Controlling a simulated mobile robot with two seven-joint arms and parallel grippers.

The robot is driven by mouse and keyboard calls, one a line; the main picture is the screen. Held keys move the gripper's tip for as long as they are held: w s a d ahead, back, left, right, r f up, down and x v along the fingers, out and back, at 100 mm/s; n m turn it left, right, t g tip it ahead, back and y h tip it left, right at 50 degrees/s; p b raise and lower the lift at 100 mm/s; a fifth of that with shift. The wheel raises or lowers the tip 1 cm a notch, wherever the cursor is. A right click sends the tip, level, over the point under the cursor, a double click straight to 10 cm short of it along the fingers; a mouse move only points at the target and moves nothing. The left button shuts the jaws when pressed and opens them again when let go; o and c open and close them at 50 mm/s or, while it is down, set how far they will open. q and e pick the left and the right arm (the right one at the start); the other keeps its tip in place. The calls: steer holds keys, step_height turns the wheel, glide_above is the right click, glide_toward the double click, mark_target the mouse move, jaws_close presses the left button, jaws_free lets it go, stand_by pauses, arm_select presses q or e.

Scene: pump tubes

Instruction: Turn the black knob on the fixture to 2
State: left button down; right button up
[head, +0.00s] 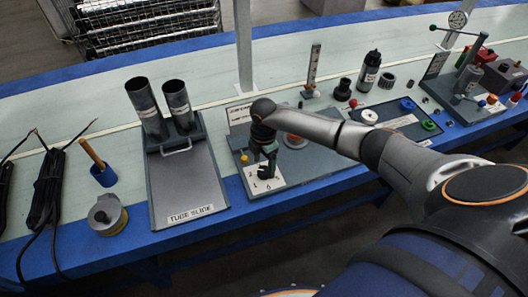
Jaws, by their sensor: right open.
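The fixture (318,163) is a grey base plate near the front edge of the blue-edged bench. A white numbered dial plate (277,182) sits at its front left corner, with a few digits showing. My right gripper (266,172) points down over this dial plate, its fingers apart. The black knob is hidden or merges with the dark gripper fingers, so I cannot tell its setting or whether the fingers touch it. My left gripper is not in view.
Left of the fixture is the tube slide (180,193) with two dark tubes (177,100). A yellow button (244,158) and an orange-ringed part (296,140) are on the fixture.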

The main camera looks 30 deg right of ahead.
mark_target(264, 171)
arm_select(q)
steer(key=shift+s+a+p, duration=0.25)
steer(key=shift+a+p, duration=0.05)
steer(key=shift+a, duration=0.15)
arm_select(e)
step_height(264, 171, up, 10)
